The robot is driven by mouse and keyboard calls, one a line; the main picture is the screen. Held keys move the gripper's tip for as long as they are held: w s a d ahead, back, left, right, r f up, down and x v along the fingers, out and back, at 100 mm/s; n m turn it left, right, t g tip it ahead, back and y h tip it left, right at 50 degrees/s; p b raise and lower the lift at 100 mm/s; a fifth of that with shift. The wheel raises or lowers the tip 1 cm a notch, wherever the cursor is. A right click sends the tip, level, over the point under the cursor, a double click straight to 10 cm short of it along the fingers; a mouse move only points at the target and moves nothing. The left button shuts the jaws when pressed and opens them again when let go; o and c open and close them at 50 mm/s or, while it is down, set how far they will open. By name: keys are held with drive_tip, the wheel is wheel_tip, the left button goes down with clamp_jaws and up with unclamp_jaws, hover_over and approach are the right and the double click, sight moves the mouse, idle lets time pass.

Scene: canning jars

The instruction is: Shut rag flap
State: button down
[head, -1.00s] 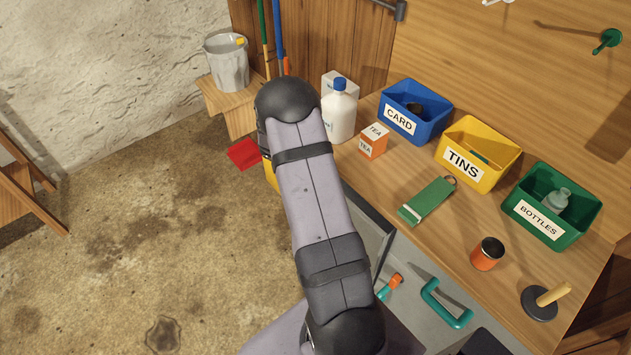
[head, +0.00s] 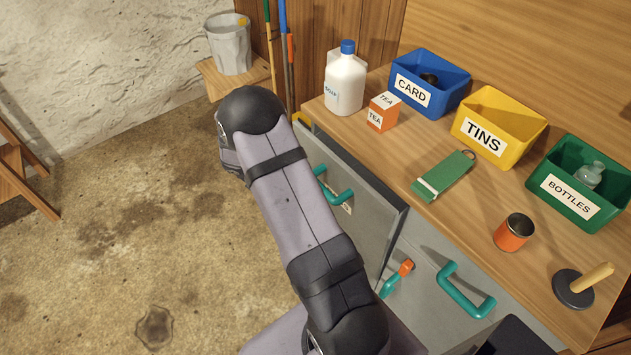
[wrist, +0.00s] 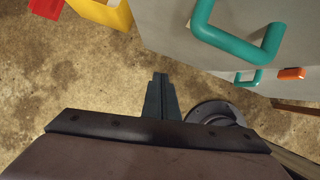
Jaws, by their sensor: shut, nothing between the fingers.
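A grey flap (head: 372,226) with a teal handle (head: 341,196) stands swung out from the cabinet under the worktop in the head view. A small label near its handle is partly hidden by my arm, so I cannot read it as the rag flap. In the wrist view, my gripper (wrist: 160,77) is shut and empty, its fingertips pointing toward the floor area beside a grey panel (wrist: 170,25). A large teal handle (wrist: 240,45) on that panel is up and right of the fingers, apart from them. My gripper's fingers are hidden in the head view.
The worktop holds bins (head: 495,129), a bottle (head: 346,82), a tea box (head: 383,112) and a tin (head: 513,232). A bucket (head: 230,45) stands back left; floor (head: 150,250) is clear.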

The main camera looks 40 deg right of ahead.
drive_tip(key=w+a+f+n+t+h+b, duration=0.1)
drive_tip(key=w+a+f+n+b, duration=0.1)
drive_tip(key=a+f+b, duration=0.55)
drive_tip(key=w+a+f+n+t+b, duration=0.1)
drive_tip(key=a+f+n+b, duration=0.25)
drive_tip(key=f+b, duration=0.75)
drive_tip(key=s+d+r+m+g+h, duration=0.1)
drive_tip(key=d+r+m+h, duration=0.1)
drive_tip(key=r, duration=0.5)
drive_tip(key=s+d+r+m+g+h+b, duration=0.1)
drive_tip(key=s+d+r+m+h, duration=0.1)
drive_tip(key=r+h, duration=0.4)
drive_tip(key=s+d+r+m+g+h, duration=0.1)
drive_tip(key=d+r+m+h, duration=0.3)
drive_tip(key=r, duration=0.4)
drive_tip(key=shift+s+d+r+h+b, duration=0.2)
drive_tip(key=shift+s+d+h+b, duration=0.1)
drive_tip(key=shift+s+h, duration=0.3)
drive_tip(key=shift+s+d, duration=0.1)
